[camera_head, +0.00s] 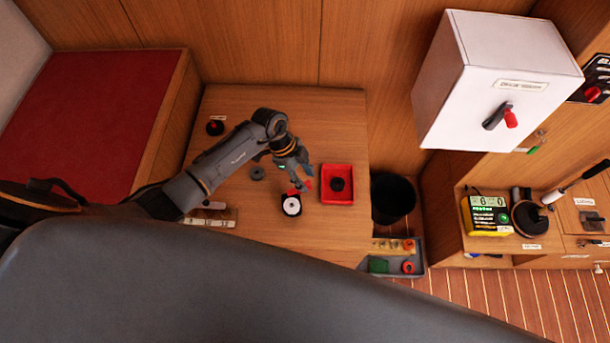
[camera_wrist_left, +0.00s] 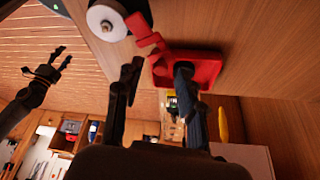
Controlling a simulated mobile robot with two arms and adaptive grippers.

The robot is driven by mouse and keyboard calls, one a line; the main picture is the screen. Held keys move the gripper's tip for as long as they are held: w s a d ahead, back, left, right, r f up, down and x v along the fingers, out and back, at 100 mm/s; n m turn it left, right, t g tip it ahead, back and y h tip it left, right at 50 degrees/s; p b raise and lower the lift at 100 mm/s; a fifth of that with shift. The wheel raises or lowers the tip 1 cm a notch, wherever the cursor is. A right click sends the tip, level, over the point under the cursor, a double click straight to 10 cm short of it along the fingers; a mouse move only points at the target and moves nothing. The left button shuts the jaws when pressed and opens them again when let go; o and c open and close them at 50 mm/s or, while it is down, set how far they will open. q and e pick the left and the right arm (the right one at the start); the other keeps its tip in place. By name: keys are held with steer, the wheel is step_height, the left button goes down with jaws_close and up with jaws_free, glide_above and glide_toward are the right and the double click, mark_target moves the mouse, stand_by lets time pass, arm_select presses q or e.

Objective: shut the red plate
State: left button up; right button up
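A small red plate (camera_head: 307,184) stands out from the edge of a dark round fitting with a white disc (camera_head: 291,206) on the table. In the left wrist view the red plate (camera_wrist_left: 144,30) angles away from the white disc (camera_wrist_left: 107,20), so it does not cover the disc. My left gripper (camera_head: 294,182) is just above and beside the plate. In the wrist view its two fingers (camera_wrist_left: 160,72) are apart with nothing held between them; I cannot tell whether one touches the plate. My right gripper (camera_wrist_left: 62,55) shows at the left of the wrist view, fingers apart and empty.
A red tray (camera_head: 327,199) with a black coil (camera_head: 338,184) lies right of the fitting. A dark ring (camera_head: 257,173) lies to the left. A black bin (camera_head: 393,198) and a grey tray (camera_head: 419,262) are past the right edge. The table front is mostly clear.

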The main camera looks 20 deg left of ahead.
arm_select(q)
steer(key=shift+f, duration=0.2)
steer(key=shift+c, duration=0.2)
jaws_close()
